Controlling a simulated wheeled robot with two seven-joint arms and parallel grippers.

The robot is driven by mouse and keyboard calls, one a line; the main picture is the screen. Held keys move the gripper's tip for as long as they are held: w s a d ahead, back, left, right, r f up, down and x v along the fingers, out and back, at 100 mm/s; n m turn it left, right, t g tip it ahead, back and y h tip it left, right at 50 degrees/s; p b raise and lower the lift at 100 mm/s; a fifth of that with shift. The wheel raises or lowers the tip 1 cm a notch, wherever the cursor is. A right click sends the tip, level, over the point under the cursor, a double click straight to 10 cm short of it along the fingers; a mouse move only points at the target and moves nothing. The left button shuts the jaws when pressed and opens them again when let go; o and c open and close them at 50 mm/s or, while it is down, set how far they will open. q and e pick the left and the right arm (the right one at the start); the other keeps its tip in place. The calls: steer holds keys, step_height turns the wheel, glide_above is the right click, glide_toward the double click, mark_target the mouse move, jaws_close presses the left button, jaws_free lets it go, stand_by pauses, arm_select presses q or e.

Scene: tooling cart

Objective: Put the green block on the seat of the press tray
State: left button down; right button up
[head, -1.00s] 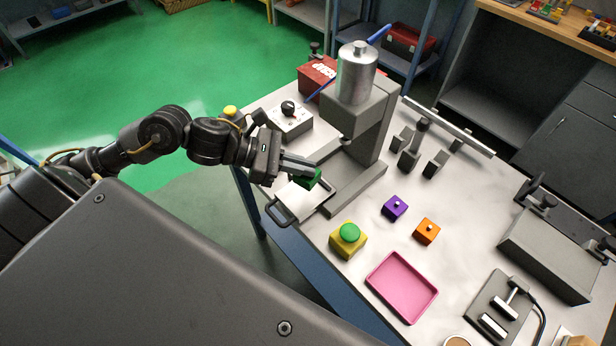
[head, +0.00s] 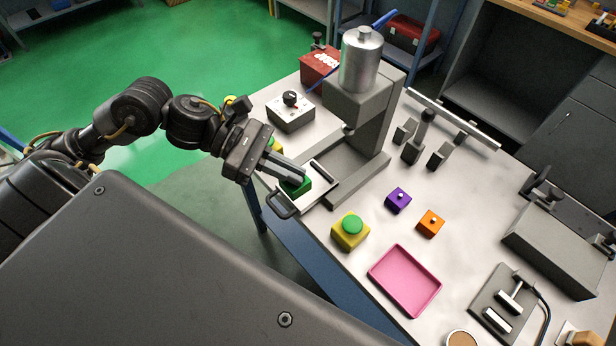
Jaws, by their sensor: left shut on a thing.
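The green block (head: 297,188) is between the fingertips of my left gripper (head: 290,178), which is shut on it. The block is over the press tray (head: 318,192), a pale plate with a dark handle at its front left. I cannot tell whether the block touches the tray, and the seat is not clearly visible under the block and fingers. The press (head: 358,110), grey with a silver cylinder on top, stands just behind and to the right of the tray. My right gripper is not in view.
A yellow box with a green button (head: 350,231) stands in front of the tray. A purple block (head: 397,200), an orange block (head: 430,223) and a pink tray (head: 404,281) lie to the right. A control box (head: 290,112) stands behind my gripper.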

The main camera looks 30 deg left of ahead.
arm_select(q)
steer(key=w+f+p, duration=0.1)
steer(key=w+f, duration=0.1)
steer(key=w, duration=0.1)
steer(key=w+a+f+p, duration=0.1)
steer(key=w+f, duration=0.1)
steer(key=w+f+p, duration=0.1)
steer(key=w+f, duration=0.1)
steer(key=w, duration=0.1)
steer(key=shift+w+a+f, duration=0.3)
steer(key=shift+w+f, duration=0.05)
steer(key=shift+f, duration=0.05)
steer(key=shift+w+f, duration=0.25)
steer(key=shift+f, duration=0.15)
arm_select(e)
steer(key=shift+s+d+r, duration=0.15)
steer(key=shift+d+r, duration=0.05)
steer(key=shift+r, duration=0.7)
arm_select(q)
steer(key=shift+w+f+p, duration=0.1)
steer(key=shift+f+p, duration=0.15)
steer(key=shift+p, duration=0.15)
step_height(320, 180, down, 2)
steer(key=shift+a+f+p, duration=0.1)
steer(key=shift+p, duration=0.6)
steer(key=shift+f, duration=0.35)
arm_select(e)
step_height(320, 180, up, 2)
